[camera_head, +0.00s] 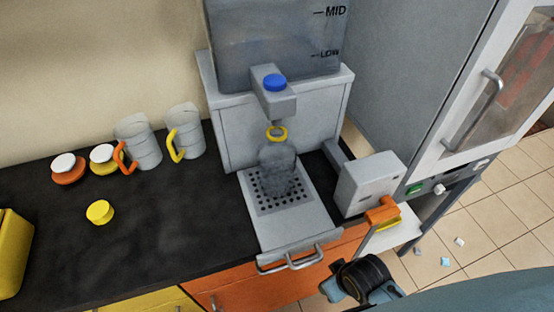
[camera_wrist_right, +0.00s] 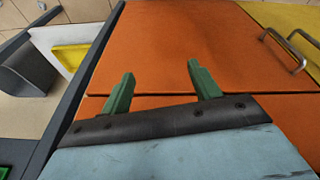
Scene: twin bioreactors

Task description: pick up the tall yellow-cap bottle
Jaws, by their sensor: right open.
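No tall bottle with a yellow cap on it shows clearly. A clear, greyish vessel (camera_head: 277,172) stands upright on the perforated drip tray under the dispenser, below a yellow ring (camera_head: 277,133); I see no cap on it. A loose-looking yellow cap (camera_head: 100,211) lies on the dark counter at the left. My right gripper (camera_wrist_right: 157,70) is open, with nothing between its green fingers, in front of the orange cabinet front. In the head view only a dark joint and part of my right arm show, at the bottom right. My left gripper is out of view.
Two clear jugs, one orange-handled (camera_head: 140,143) and one yellow-handled (camera_head: 186,132), stand at the back of the counter (camera_head: 170,240) beside two white-topped pieces (camera_head: 68,168). A yellow container (camera_head: 14,255) is at the left edge. A drawer handle (camera_head: 291,262) juts forward below the tray.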

